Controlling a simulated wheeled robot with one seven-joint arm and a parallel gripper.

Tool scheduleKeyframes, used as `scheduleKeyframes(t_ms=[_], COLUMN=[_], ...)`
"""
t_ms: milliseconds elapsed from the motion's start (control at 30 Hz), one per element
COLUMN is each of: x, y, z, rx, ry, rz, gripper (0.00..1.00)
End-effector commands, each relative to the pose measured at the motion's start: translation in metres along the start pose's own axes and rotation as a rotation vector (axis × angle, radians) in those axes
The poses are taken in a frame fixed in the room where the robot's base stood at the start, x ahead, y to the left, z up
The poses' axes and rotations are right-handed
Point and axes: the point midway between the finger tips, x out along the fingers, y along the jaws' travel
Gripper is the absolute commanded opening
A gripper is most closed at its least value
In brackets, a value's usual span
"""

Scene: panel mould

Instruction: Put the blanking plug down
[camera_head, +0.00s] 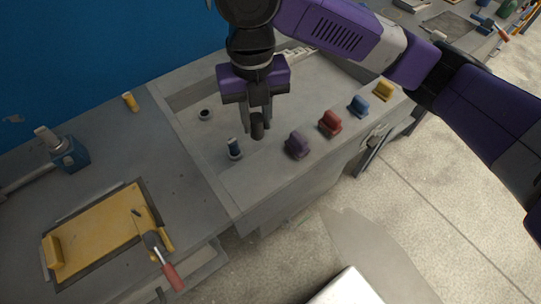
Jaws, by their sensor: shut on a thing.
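My gripper (258,112) points down over the grey panel mould (277,168). It is shut on a dark, short cylinder, the blanking plug (258,130). The plug is upright between the fingertips, and its lower end looks clear of the panel, though the gap is hard to judge. A round dark-ringed socket (205,114) lies to the left of the gripper and looks empty.
Purple (298,144), red (330,123), blue (359,106) and yellow (383,90) knobs stand along the panel's right edge. On the left bench are a yellow plate (98,238), a red-handled clamp (171,275), a blue fixture (68,153) and a small yellow cylinder (130,102).

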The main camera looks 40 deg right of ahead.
Motion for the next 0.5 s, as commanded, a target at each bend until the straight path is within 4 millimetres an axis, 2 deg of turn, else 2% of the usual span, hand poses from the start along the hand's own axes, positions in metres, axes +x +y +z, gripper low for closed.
scheduleKeyframes(t_ms=[33, 300, 500], x=[0.013, 0.081, 0.121], y=[0.001, 0.001, 0.001], z=[-0.002, -0.002, -0.001], rx=[0.002, 0.004, 0.004], ry=[0.007, 0.008, 0.005], rz=[0.002, 0.004, 0.003], gripper=[0.0, 0.0, 0.0])
